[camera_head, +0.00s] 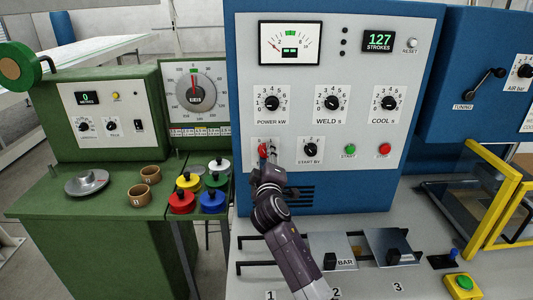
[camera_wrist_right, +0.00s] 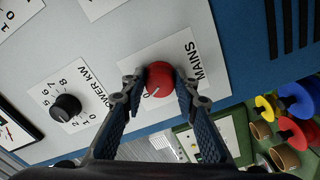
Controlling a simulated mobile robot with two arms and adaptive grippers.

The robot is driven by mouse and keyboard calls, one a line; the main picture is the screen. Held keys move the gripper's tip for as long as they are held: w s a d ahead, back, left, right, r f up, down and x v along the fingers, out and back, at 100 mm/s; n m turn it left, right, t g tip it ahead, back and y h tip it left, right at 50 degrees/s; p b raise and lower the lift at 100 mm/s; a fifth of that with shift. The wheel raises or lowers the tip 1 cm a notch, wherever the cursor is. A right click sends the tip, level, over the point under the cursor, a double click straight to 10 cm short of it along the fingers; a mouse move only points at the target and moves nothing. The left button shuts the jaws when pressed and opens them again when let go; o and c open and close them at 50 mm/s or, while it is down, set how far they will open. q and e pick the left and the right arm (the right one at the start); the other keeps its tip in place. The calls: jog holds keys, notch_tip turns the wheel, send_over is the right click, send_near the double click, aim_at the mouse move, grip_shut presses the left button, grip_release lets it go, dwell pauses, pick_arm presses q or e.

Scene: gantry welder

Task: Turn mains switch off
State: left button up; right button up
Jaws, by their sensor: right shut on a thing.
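The mains switch is a red round knob (camera_wrist_right: 160,78) on a white plate (camera_wrist_right: 190,45) lettered MAINS, on the welder's grey front panel. In the right wrist view my right gripper (camera_wrist_right: 158,82) has one finger on each side of the knob and is shut on it. A pale pointer line shows on the knob's face. In the head view the knob (camera_head: 262,149) shows at the lower left of the panel, partly covered by my right gripper (camera_head: 268,152). My left gripper is in neither view.
The POWER kW dial (camera_head: 272,103) is above the switch, and the START BY dial (camera_head: 310,150) is right of it. Green START (camera_head: 348,150) and red STOP (camera_head: 384,150) buttons sit farther right. A green bench (camera_head: 100,198) with coloured weights stands left.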

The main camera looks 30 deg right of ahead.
jog(key=shift+n, duration=0.4)
jog(key=o, duration=1.1)
jog(key=shift+o, duration=0.2)
jog(key=shift+a, duration=0.1)
jog(key=v, duration=1.2)
